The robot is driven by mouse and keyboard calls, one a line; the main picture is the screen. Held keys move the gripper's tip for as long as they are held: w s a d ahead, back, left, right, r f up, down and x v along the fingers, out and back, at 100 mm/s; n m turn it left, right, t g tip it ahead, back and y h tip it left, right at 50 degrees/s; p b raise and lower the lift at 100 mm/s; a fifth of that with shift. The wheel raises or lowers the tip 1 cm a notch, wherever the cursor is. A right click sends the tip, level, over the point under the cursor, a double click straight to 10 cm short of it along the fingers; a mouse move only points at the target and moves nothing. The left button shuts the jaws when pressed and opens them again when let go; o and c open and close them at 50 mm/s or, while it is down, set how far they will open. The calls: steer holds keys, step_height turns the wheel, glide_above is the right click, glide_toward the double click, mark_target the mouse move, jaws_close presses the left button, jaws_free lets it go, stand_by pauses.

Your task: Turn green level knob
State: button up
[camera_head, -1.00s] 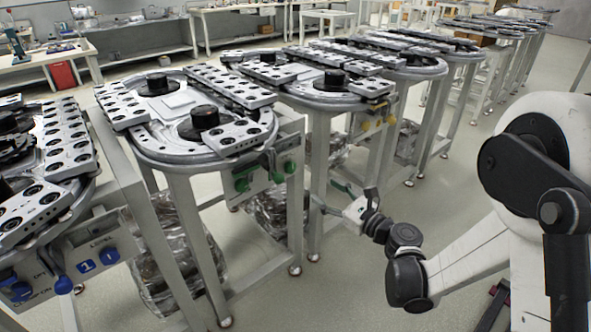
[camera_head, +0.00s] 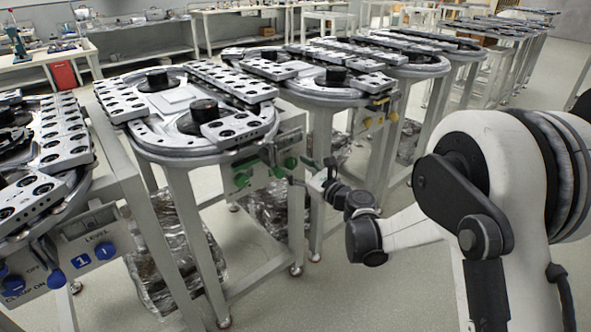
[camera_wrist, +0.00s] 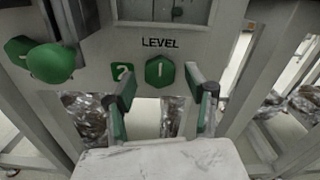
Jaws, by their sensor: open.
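The green level knob (camera_wrist: 160,71) is on a grey panel under the word LEVEL in the wrist view. A green plate with a number (camera_wrist: 122,72) is left of it. In the head view the level knob (camera_head: 290,162) is on the front panel of the second table. My gripper (camera_wrist: 164,88) is open, with one finger to the lower left and one to the lower right of the knob. Nothing is held between them. I cannot tell how far the fingertips are from the panel. In the head view my gripper (camera_head: 305,172) is beside the panel's right end, small and partly unclear.
Another green knob (camera_wrist: 48,62) sticks out at the left of the panel. A table with blue knobs (camera_head: 105,252) stands at the left, and one with yellow knobs (camera_head: 378,121) behind. Table legs and foil-wrapped bundles (camera_head: 270,205) are below the panel. Open floor lies in front.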

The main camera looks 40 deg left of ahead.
steer(key=shift+a, duration=0.25)
steer(key=c, duration=1.1)
steer(key=shift+c, duration=0.2)
steer(key=shift+n, duration=0.4)
